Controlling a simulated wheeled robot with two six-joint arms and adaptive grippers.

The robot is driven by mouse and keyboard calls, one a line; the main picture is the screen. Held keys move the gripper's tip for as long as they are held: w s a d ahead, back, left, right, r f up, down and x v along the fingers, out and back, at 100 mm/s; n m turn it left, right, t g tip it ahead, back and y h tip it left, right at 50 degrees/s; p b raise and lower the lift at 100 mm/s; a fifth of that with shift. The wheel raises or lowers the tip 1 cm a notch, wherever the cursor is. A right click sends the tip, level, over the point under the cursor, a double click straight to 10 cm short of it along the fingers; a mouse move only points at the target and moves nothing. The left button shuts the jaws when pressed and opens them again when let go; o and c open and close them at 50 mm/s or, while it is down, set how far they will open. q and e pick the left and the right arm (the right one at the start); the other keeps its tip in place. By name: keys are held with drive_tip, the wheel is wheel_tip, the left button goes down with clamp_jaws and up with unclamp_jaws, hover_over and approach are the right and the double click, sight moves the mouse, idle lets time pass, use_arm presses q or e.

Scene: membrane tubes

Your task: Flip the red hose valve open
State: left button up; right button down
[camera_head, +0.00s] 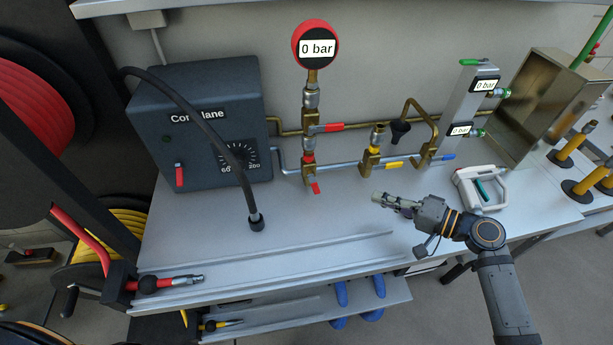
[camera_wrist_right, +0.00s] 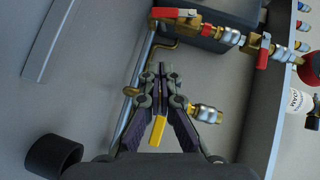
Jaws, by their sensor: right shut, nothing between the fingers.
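Two red levers show on the brass pipework in the head view. The upper red lever (camera_head: 327,127) lies roughly level beside the gauge column. The lower red lever (camera_head: 314,188) hangs tilted downward. Red levers also show in the right wrist view, at the top (camera_wrist_right: 175,13) and upper right (camera_wrist_right: 263,52). Which one is the red hose valve I cannot tell. My right gripper (camera_head: 378,197) is shut and empty over the bench, to the right of the lower lever and apart from it. Its closed fingertips show in the wrist view (camera_wrist_right: 161,69). My left gripper is not in view.
A yellow lever (camera_head: 393,164) on a brass fitting stands behind my right gripper. A grey compressor (camera_head: 215,105) is at left, with a black hose. A red-topped gauge (camera_head: 316,29) reads 0 bar. A white-grey tool (camera_head: 481,190) lies at right. The bench front (camera_head: 330,232) is mostly clear.

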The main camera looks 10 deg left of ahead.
sight(314, 184)
drive_tip(key=shift+w+a, duration=0.2)
drive_tip(key=shift+a, duration=0.1)
drive_tip(key=shift+w+a+p, duration=0.3)
drive_tip(key=shift+a+p, duration=0.15)
drive_tip(key=shift+a, duration=0.1)
drive_tip(key=p+x, duration=0.2)
drive_tip(key=x, duration=0.6)
drive_tip(key=shift+a, duration=0.1)
drive_tip(key=a, duration=0.1)
drive_tip(key=p, duration=0.1)
drive_tip(key=s+a+f, duration=0.1)
drive_tip(key=shift+a+p, duration=0.3)
drive_tip(key=shift+a, duration=0.1)
drive_tip(key=shift+s+a+f, duration=0.15)
drive_tip(key=shift+a, duration=0.2)
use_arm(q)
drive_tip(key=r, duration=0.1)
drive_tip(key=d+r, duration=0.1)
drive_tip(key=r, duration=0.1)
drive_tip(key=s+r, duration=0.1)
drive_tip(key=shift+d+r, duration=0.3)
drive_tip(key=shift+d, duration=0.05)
